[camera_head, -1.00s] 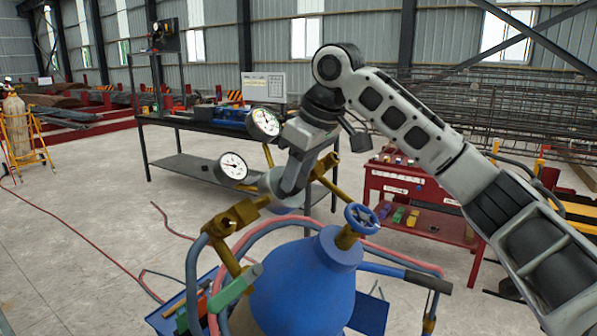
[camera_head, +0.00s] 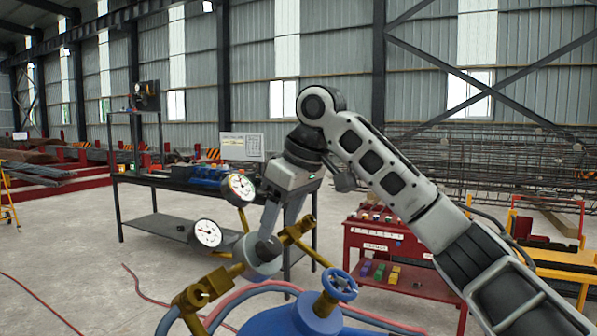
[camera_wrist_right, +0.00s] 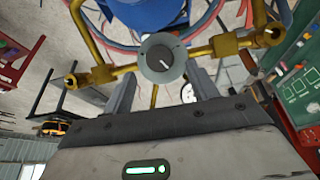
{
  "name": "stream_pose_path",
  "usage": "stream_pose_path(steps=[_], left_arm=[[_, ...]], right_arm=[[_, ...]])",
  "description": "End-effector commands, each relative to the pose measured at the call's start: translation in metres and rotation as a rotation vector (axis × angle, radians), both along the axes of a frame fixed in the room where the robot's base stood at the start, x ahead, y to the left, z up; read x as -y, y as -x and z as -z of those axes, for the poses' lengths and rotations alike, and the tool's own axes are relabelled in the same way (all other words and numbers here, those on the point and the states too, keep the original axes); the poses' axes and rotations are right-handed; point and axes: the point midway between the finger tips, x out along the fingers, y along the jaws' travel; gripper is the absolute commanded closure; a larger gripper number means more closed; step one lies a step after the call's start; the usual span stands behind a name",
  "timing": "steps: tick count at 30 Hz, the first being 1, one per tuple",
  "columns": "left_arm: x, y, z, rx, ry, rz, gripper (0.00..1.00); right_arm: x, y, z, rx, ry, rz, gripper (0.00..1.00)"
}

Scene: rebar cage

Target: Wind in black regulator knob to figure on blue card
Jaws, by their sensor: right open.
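The black regulator knob (camera_wrist_right: 159,58) faces the right wrist view, with a white pointer line slanting down and right on a round grey face. In the head view the knob (camera_head: 265,249) shows partly behind my finger. The brass regulator (camera_head: 245,270) carries two white dial gauges, one upper (camera_head: 238,188) and one lower (camera_head: 208,233). My right gripper (camera_head: 270,228) is open and empty. In the wrist view its fingers (camera_wrist_right: 160,88) stand either side of and short of the knob, apart from it. My left gripper is out of view. I cannot make out a blue card.
A blue cylinder (camera_head: 290,321) with a blue handwheel (camera_head: 339,284) stands close below, with red and blue hoses around it. A red cart (camera_head: 380,238) stands at right. Floor at left is mostly clear.

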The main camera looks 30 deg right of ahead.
Motion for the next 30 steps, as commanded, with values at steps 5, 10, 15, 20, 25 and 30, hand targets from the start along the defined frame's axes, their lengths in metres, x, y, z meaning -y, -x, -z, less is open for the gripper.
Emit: stream_pose_path(steps=[5, 10, 15, 20, 25, 30], left_arm=[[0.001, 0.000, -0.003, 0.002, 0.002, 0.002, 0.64], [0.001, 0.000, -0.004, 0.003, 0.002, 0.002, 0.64], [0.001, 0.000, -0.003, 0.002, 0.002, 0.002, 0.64], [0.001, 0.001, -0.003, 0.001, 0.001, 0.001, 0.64], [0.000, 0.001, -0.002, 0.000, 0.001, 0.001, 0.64], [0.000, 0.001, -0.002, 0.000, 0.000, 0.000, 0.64]], right_arm=[[0.008, 0.016, -0.046, 0.006, 0.000, 0.001, 0.42], [0.014, 0.028, -0.078, 0.005, 0.002, 0.004, 0.42], [0.017, 0.037, -0.098, 0.003, 0.001, 0.002, 0.42], [0.019, 0.040, -0.107, 0.001, 0.000, 0.001, 0.42], [0.019, 0.041, -0.109, 0.000, 0.000, 0.000, 0.42], [0.019, 0.041, -0.108, 0.000, 0.000, 0.001, 0.42]])
